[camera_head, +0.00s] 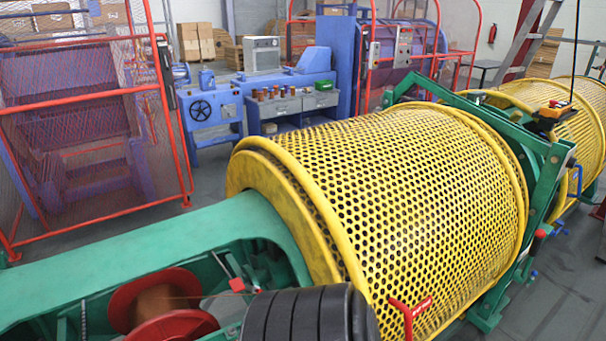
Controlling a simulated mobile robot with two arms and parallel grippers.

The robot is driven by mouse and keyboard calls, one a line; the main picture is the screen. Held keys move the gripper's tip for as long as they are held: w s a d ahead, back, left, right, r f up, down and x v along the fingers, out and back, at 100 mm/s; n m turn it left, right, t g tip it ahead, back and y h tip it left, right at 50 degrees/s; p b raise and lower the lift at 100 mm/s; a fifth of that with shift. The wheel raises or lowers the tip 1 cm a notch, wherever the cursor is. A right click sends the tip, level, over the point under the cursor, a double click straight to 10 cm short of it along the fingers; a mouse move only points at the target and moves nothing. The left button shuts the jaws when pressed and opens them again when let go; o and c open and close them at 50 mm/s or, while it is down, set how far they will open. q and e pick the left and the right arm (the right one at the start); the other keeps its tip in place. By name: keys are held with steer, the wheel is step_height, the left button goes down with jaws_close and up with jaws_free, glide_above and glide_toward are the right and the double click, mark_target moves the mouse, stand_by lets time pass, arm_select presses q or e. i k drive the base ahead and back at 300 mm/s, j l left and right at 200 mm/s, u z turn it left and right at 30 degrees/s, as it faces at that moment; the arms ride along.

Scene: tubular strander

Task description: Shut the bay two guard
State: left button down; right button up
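A large yellow perforated guard (400,190) curves over the green machine in the middle of the head view. A red handle (409,318) stands at its lower front edge. A second yellow perforated guard (575,100) covers a section farther back on the right. No label shows which one is bay two. Left of the near guard, the green frame (130,255) has an uncovered opening with a red spool (160,305) wound with copper-coloured wire. The near guard's lower edge is cut off by the picture, so I cannot tell whether it is fully shut. Neither gripper is in view.
A dark ribbed round shape (310,318) covers part of the opening at the bottom. Red mesh fencing (90,110) stands at the left. A blue bench (290,95) stands behind the machine. Grey floor (555,290) is clear at the lower right.

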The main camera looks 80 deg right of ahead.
mark_target(347, 251)
steer(key=z, duration=3.9)
steer(key=u, duration=0.5)
steer(key=i+l+u, duration=0.1)
steer(key=u, duration=0.35)
steer(key=l+u, duration=0.15)
steer(key=u, duration=0.25)
steer(key=i+l+u, duration=0.1)
steer(key=u, duration=0.35)
steer(key=l+u, duration=0.5)
steer(key=u, duration=0.35)
